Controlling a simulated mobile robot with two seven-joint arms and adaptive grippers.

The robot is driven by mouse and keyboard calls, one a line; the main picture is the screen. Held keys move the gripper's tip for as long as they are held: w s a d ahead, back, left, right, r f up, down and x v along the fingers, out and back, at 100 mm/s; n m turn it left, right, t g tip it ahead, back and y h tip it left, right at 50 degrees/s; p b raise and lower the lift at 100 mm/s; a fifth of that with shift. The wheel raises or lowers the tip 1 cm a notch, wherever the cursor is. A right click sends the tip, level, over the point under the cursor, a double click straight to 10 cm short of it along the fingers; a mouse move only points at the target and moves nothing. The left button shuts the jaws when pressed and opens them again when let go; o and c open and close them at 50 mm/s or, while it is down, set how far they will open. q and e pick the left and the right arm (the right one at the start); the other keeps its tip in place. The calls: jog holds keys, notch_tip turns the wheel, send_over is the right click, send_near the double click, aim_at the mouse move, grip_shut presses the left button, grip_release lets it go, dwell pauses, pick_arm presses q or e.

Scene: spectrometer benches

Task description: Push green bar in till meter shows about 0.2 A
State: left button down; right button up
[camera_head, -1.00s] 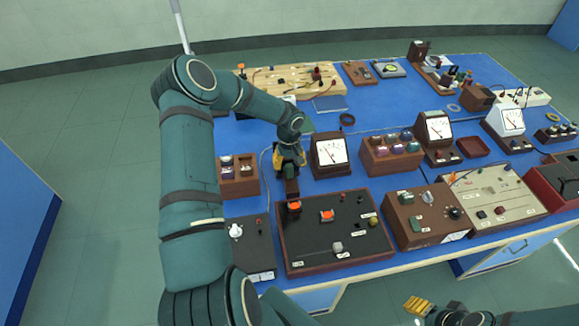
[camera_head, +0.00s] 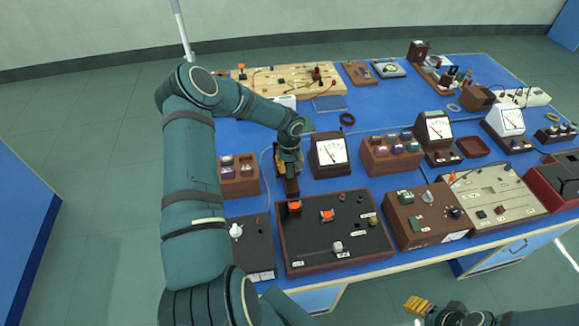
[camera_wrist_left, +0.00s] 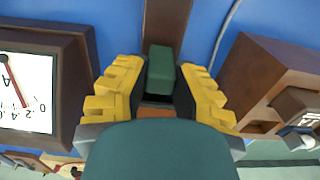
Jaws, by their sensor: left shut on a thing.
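My left gripper (camera_head: 287,166) reaches down beside the left meter on the blue bench. In the left wrist view its yellow fingers (camera_wrist_left: 160,92) are shut on the green bar (camera_wrist_left: 161,70), which sits on a brown wooden strip. The bar is mostly hidden by the gripper in the head view. The brown-cased meter (camera_head: 331,152) stands just right of the gripper.
A black-topped panel (camera_head: 305,246) with orange-topped parts lies in front of the gripper. A wooden box (camera_head: 239,186) stands close on the left. A box with coloured knobs (camera_head: 392,165) stands right of the meter. A wooden board (camera_head: 262,88) lies behind.

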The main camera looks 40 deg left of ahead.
pick_arm(q)
jog(key=shift+s+d+f+b, duration=0.1)
jog(key=shift+d+f+b, duration=0.05)
jog(key=shift+b, duration=0.55)
jog(key=c, duration=0.7)
grip_release()
jog(key=shift+c, duration=0.2)
notch_tip(320, 180, up, 12)
